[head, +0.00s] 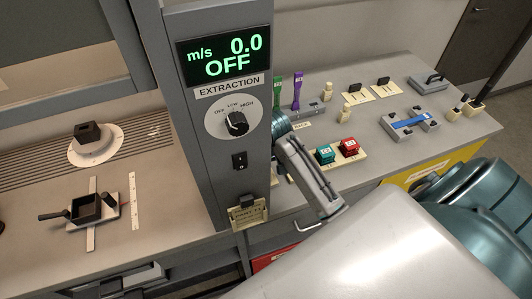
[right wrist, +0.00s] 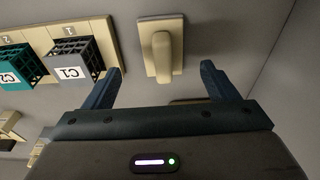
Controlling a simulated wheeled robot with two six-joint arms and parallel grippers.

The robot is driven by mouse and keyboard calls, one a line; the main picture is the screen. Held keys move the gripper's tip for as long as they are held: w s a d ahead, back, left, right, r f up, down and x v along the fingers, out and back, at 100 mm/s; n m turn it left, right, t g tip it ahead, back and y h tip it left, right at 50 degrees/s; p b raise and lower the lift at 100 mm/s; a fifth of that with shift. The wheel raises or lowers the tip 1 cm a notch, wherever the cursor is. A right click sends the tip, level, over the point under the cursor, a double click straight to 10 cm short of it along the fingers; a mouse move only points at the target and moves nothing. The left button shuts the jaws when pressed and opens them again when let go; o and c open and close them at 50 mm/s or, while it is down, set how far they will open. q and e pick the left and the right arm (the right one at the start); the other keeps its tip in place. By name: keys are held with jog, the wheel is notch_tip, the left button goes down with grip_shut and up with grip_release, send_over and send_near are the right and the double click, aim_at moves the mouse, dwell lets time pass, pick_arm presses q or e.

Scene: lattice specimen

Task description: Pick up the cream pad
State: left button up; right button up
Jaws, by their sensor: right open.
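The cream pad (right wrist: 146,62) shows at top centre in the right wrist view, a flat upright-looking plate with a raised cream grip (right wrist: 161,55) on it. My right gripper (right wrist: 162,70) is open, with one dark finger to each side of the pad's lower end. Nothing is held between the fingers; I cannot tell how far the pad lies beyond the fingertips. In the head view I cannot make out this pad or the right fingers; part of my arm (head: 312,178) covers the bench there. My left gripper is not in view.
Left of the pad, a cream rack (right wrist: 38,35) holds a grey cage C1 (right wrist: 72,68) and a teal cage C2 (right wrist: 15,72), close to the left finger. In the head view, teal (head: 325,153) and red (head: 348,147) blocks stand right of my arm. A grey column (head: 205,140) rises to the left.

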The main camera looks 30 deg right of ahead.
jog(key=shift+w+f+p, duration=0.1)
jog(key=shift+f+p, duration=0.2)
jog(key=f+p, duration=0.1)
jog(key=w+f+p, duration=0.1)
jog(key=f, duration=0.1)
jog(key=shift+a+f, duration=0.1)
jog(key=shift+f, duration=0.8)
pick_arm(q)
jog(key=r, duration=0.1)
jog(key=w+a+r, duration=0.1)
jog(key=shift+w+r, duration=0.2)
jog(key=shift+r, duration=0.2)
pick_arm(e)
jog(key=shift+c, duration=1.3)
jog(key=c, duration=0.8)
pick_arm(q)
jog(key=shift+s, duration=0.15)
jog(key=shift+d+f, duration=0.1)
